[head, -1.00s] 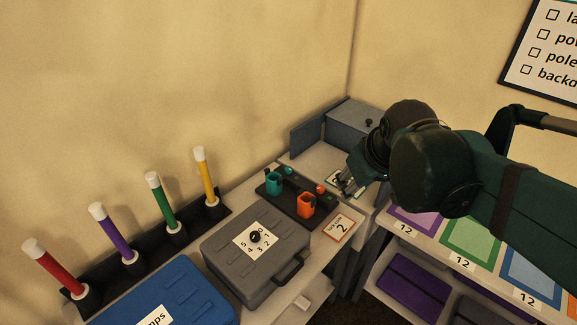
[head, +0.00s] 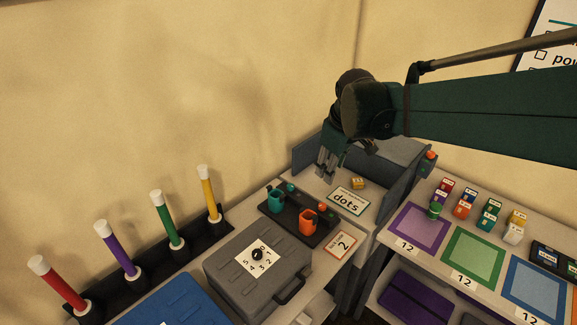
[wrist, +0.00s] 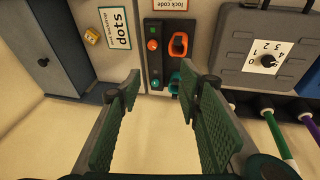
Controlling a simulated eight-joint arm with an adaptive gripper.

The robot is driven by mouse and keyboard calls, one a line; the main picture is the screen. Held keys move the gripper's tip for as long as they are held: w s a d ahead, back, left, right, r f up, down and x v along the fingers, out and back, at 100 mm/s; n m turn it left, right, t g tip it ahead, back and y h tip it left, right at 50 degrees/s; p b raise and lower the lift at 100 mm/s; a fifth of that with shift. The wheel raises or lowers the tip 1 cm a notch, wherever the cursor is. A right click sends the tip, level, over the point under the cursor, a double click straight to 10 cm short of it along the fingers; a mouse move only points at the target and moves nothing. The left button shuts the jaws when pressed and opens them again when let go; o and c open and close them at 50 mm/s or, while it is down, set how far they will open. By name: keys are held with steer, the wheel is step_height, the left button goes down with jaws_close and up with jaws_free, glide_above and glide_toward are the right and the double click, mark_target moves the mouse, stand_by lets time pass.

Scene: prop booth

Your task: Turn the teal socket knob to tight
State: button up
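The teal socket (head: 276,201) stands at the left end of a dark plate, with a small teal knob (head: 291,187) behind it. In the wrist view the teal socket (wrist: 175,84) and teal knob (wrist: 155,84) lie between my fingertips in the picture, beyond them. My gripper (head: 325,175) points down behind and to the right of the teal knob, apart from it. In the wrist view my gripper (wrist: 168,88) has its fingers wide apart and empty. The knob's exact setting is too small to read.
An orange socket (head: 307,222) and orange knob (head: 323,208) share the plate (head: 291,222). A grey case (head: 237,270) stands in front. A "dots" card (head: 348,202) and yellow block (head: 358,184) lie to the right. Coloured tubes stand left.

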steer(key=w+a+f+n+g+p, duration=0.1)
steer(key=w+a+f+n, duration=0.15)
steer(key=w, duration=0.45)
steer(key=w+a+f+n+g+p, duration=0.1)
steer(key=w+a+f+n, duration=0.2)
steer(key=w, duration=0.4)
steer(key=n+g+p, duration=0.2)
steer(key=n, duration=0.2)
glide_above(291, 185)
steer(key=shift+a+f, duration=0.1)
steer(key=shift+f, duration=7.05)
steer(key=shift+f, duration=0.1)
steer(key=shift+f, duration=3.8)
steer(key=shift+s, duration=0.1)
steer(key=c, duration=0.9)
